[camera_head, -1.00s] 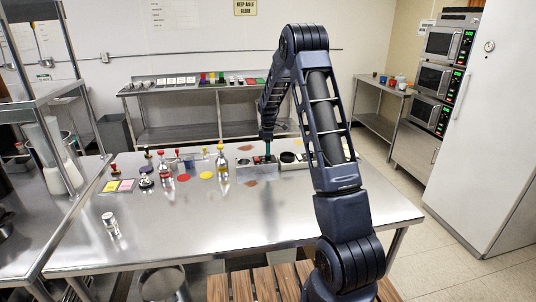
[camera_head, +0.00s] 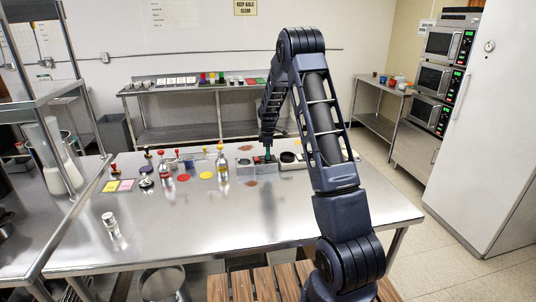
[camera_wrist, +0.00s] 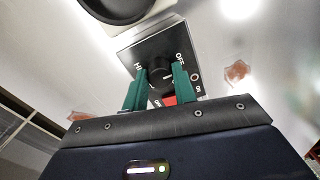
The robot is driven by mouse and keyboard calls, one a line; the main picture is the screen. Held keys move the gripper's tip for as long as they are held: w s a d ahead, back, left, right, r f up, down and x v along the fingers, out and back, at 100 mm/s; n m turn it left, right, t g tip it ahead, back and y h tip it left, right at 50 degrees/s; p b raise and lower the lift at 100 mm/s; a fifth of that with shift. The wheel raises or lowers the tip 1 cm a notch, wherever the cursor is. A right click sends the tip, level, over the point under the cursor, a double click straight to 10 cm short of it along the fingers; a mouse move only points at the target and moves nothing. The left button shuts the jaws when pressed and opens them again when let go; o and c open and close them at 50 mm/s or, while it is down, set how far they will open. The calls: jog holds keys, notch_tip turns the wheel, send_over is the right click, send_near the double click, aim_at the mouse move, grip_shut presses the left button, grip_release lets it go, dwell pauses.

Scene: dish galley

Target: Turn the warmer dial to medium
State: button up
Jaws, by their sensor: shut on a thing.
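The warmer dial (camera_wrist: 161,77) is a round black knob on a dark control face (camera_wrist: 150,50) in the wrist view. White letters near it read "OFF" on one side and "HI" on the other; smaller marks are partly hidden by the fingers. My gripper (camera_wrist: 160,86) has its two green fingers on either side of the knob, shut on it. I cannot clearly tell which mark the dial points to. In the head view my gripper (camera_head: 267,156) is small, at the warmer (camera_head: 246,163) on the far part of the steel table.
A shaker (camera_head: 111,224) stands at the front left. A round black-topped unit (camera_head: 288,157) sits just right. The table's front middle (camera_head: 200,225) is clear.

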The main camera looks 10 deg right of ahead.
jog(key=shift+m, duration=0.3)
jog(key=m, duration=0.6)
jog(key=shift+d, duration=0.1)
jog(key=m, duration=0.3)
jog(key=shift+m, duration=0.3)
jog(key=m, duration=0.3)
jog(key=shift+r+m+t, duration=0.1)
jog(key=shift+m+t, duration=0.2)
jog(key=shift+m, duration=0.1)
jog(key=m, duration=1.3)
jog(key=shift+m+t, duration=0.3)
jog(key=o, duration=1)
